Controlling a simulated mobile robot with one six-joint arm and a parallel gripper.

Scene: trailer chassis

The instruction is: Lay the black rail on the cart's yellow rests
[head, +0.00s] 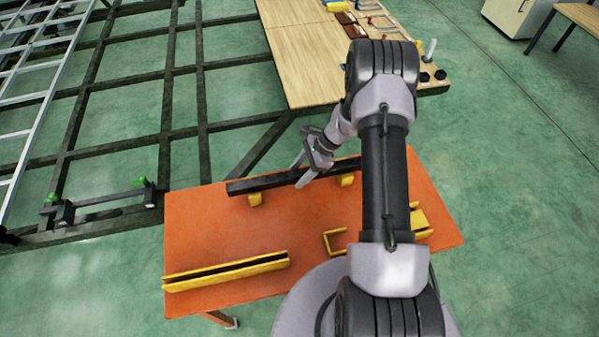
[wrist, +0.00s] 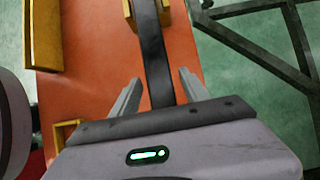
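The black rail (head: 262,183) lies along the far side of the orange cart (head: 290,220). It sits across two yellow rests, the left rest (head: 255,199) and the right rest (head: 346,181). My gripper (head: 302,171) is at the rail's middle, between the two rests. In the wrist view my gripper (wrist: 158,92) is open, with one finger on each side of the rail (wrist: 153,58) and a gap visible beside each finger. A yellow rest (wrist: 130,12) shows under the rail there. The rail's near end is hidden behind the gripper body, and my arm covers its right end in the head view.
A yellow channel piece (head: 225,271) lies at the cart's front left. Yellow bracket pieces (head: 334,241) lie at the right, partly behind my arm. A dark steel chassis frame (head: 166,120) stands beyond the cart at left. A wooden workbench (head: 300,60) stands behind.

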